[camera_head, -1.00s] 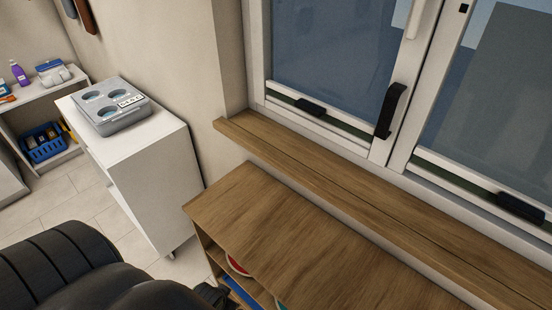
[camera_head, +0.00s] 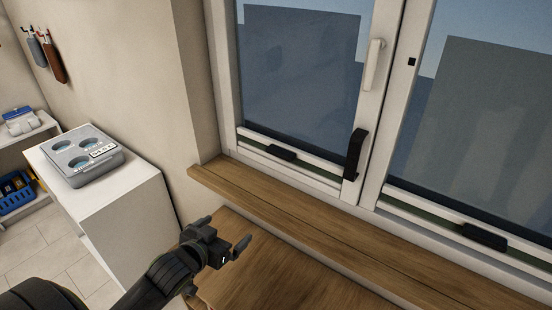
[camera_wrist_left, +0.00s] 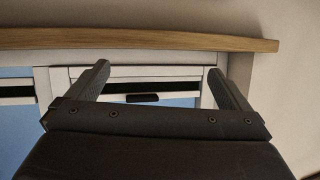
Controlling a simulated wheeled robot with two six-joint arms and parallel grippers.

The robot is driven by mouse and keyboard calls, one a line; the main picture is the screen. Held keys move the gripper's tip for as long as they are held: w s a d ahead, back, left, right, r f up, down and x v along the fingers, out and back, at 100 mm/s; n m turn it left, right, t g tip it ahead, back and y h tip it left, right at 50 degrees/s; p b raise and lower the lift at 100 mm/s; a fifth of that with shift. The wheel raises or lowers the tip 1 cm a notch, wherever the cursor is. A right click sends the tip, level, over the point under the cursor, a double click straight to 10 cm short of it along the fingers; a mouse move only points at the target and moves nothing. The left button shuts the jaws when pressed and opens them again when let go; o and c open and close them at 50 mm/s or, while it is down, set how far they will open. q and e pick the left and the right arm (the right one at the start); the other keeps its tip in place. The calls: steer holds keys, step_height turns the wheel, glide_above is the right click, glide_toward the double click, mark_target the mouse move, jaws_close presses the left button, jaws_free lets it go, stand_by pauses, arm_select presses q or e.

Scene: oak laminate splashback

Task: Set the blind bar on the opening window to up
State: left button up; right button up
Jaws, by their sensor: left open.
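The left window pane has a pale bar along its bottom edge with a black grip (camera_head: 282,152). I take this as the blind bar (camera_head: 318,174); it sits low, just above the lower frame. The grip also shows in the left wrist view (camera_wrist_left: 142,97), framed between my fingers and beyond them. A white handle (camera_head: 373,65) and a black handle (camera_head: 355,155) are on the upright frame. My left gripper (camera_head: 224,236) is open and empty, in front of the sill's left part and apart from the bar. My right gripper is not in view.
A wooden sill (camera_head: 330,235) runs below the window, above a wooden cabinet top (camera_head: 270,280). The right pane has a similar bar with a black grip (camera_head: 484,237). A white cabinet (camera_head: 120,205) with a grey device (camera_head: 84,156) stands at left.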

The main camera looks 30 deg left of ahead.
arm_select(q)
steer(key=w+r+m+t+h, duration=0.2)
steer(key=w+r+t+h, duration=0.3)
steer(key=r, duration=0.5)
steer(key=y, duration=0.1)
glide_toward(277, 154)
steer(key=shift+g, duration=0.3)
steer(key=w, duration=0.3)
steer(key=w+d, duration=0.1)
steer(key=w, duration=0.5)
steer(key=shift+w+d+r, duration=0.25)
steer(key=shift+r, duration=0.1)
